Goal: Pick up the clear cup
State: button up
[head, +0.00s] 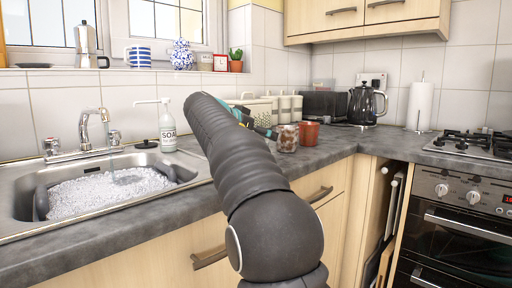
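A clear cup (288,139) with something brown and white showing in it stands upright on the dark grey counter, right of my arm. My gripper (270,133) is just left of the cup, at about rim height. Most of the gripper is hidden behind my arm. Only a bit of teal and dark parts shows. I cannot tell whether its fingers are apart or touch the cup.
An orange-brown pot (309,133) stands close to the right of the cup. Behind are pale canisters (290,106), a black toaster (324,105) and a black kettle (366,104). A soap bottle (168,130) and foam-filled sink (22,205) are left. Counter in front of the cup is clear.

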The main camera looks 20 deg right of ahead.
jog(key=shift+c, duration=1.2)
jog(key=shift+r, duration=0.55)
jog(key=s+d+r, duration=0.7)
jog(key=s+r, duration=0.2)
jog(key=r, duration=0.1)
jog(key=shift+p, duration=0.35)
jog(key=w+a+f, duration=0.2)
jog(key=w+f, duration=0.1)
jog(key=w+a+f, duration=0.2)
jog(key=w+f, duration=0.1)
jog(key=w+a+f, duration=0.3)
jog(key=shift+f, duration=0.4)
jog(key=shift+f+b, duration=0.35)
jog(key=shift+f, duration=0.25)
